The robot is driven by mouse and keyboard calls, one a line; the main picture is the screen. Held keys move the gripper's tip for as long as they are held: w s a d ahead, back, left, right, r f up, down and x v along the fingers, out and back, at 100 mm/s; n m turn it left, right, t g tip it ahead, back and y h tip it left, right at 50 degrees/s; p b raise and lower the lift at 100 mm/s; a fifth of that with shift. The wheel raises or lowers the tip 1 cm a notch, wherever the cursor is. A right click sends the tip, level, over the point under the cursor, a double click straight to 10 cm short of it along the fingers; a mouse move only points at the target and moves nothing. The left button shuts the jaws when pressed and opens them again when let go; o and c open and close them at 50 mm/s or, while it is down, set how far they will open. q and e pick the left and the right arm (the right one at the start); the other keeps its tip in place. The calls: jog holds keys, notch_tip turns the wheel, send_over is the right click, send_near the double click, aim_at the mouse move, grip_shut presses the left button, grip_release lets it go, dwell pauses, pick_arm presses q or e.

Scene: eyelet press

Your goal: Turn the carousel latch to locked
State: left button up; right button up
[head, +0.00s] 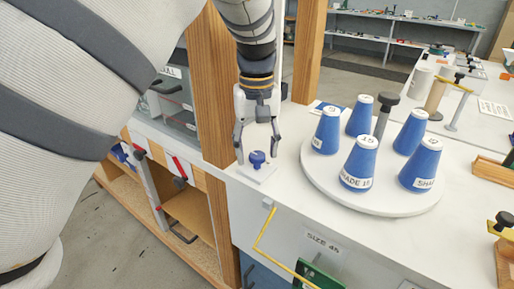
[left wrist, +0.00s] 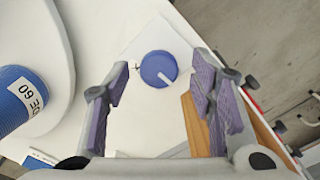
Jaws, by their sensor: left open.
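The latch is a blue knob (head: 257,158) on a small white plate (head: 262,174) at the counter's left corner. In the left wrist view, the round knob (left wrist: 158,69) has a white pointer mark toward its lower right. A small dark mark is on the plate to its left. My left gripper (head: 257,146) points down over the knob. Its open fingers (left wrist: 161,82) stand on either side of the knob, apart from it in the wrist view. The white round carousel (head: 318,187) is to the right and carries several blue cones. My right gripper is not in view.
A wooden post (head: 214,90) stands close behind and left of my left gripper. A yellow bent rod (head: 262,235) is on the counter's front face. A dark-topped post (head: 386,112) rises among the cones. A wooden tray (head: 492,171) is at the right.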

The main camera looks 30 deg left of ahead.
pick_arm(q)
jog(key=shift+w+f, duration=0.1)
jog(key=shift+f, duration=0.15)
jog(key=c, duration=1.2)
jog(key=shift+o, duration=0.3)
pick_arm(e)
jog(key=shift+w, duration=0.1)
pick_arm(q)
jog(key=shift+r, duration=0.1)
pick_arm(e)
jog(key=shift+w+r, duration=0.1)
pick_arm(q)
jog(key=shift+r+m+p, duration=0.1)
jog(key=shift+m+p, duration=0.25)
jog(key=shift+m, duration=1.65)
jog(key=m, duration=0.6)
jog(key=shift+f, duration=0.2)
jog(key=m, duration=0.6)
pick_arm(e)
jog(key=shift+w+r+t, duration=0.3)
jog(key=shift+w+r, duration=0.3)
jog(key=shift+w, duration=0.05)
pick_arm(q)
jog(key=shift+m, duration=0.4)
